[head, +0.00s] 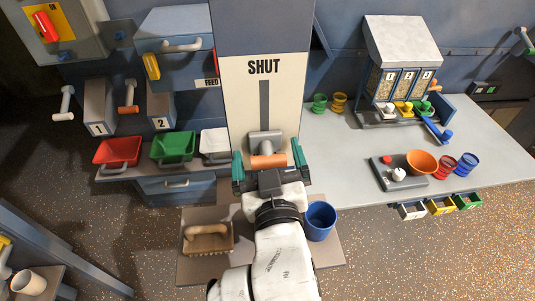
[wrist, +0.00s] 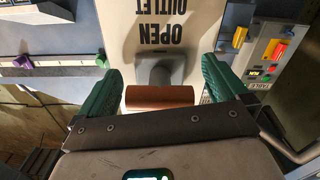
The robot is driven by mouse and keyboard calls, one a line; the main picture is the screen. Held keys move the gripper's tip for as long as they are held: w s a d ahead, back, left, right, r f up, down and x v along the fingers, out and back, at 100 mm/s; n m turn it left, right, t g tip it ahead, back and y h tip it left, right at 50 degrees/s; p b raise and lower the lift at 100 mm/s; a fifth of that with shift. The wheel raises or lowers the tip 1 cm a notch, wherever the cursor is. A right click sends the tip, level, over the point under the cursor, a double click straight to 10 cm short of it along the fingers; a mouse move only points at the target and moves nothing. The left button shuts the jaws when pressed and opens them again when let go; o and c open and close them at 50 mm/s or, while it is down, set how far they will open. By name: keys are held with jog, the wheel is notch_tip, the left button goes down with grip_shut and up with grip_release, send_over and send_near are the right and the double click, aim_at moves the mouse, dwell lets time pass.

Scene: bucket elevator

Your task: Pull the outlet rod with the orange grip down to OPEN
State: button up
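The outlet rod's orange grip (head: 268,161) sits on a grey bracket (head: 265,142) on the white panel (head: 237,105). A dark vertical slot shows above it, with SHUT lettered above the slot. In the wrist view the grip (wrist: 160,97) lies crosswise between my fingers, and OPEN OUTLET is lettered upside down on the panel (wrist: 190,30). My gripper (head: 269,165) is open, one green finger at each end of the grip. In the wrist view my gripper (wrist: 163,92) shows a small gap at the right finger; contact at the left is unclear.
A blue bucket (head: 320,221) and a brown brush (head: 208,239) are on the low shelf below. Red (head: 117,152), green (head: 172,148) and white bins stand at left. The right counter (head: 335,165) holds a dispenser (head: 402,60), an orange bowl (head: 421,162) and cups.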

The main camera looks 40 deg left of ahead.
jog(key=b+v, duration=0.1)
jog(key=v, duration=0.9)
jog(key=shift+s+d, duration=0.2)
jog(key=shift+d, duration=0.1)
jog(key=w+d+f+m+g+h, duration=0.1)
jog(key=w+d+f+m+h, duration=0.15)
jog(key=d+f, duration=0.45)
jog(key=w+d+f+m+g+h, duration=0.15)
jog(key=d+f+h, duration=0.3)
jog(key=d, duration=0.45)
jog(key=w+d+f+m+h, duration=0.2)
jog(key=d+f+m+h, duration=0.1)
jog(key=d+f, duration=0.4)
jog(key=s+d+f+m+g+h, duration=0.2)
jog(key=s+d+f+g, duration=0.2)
jog(key=s+d, duration=0.4)
jog(key=s+d+f+m+g+h, duration=0.1)
jog(key=s+d+f+m+g, duration=0.2)
jog(key=s+d+f, duration=0.4)
jog(key=s+d+g, duration=0.1)
jog(key=s+d, duration=0.1)
jog(key=d, duration=0.3)
jog(key=shift+d+m+h, duration=0.15)
jog(key=shift+m+h, duration=0.15)
jog(key=shift+h, duration=0.1)
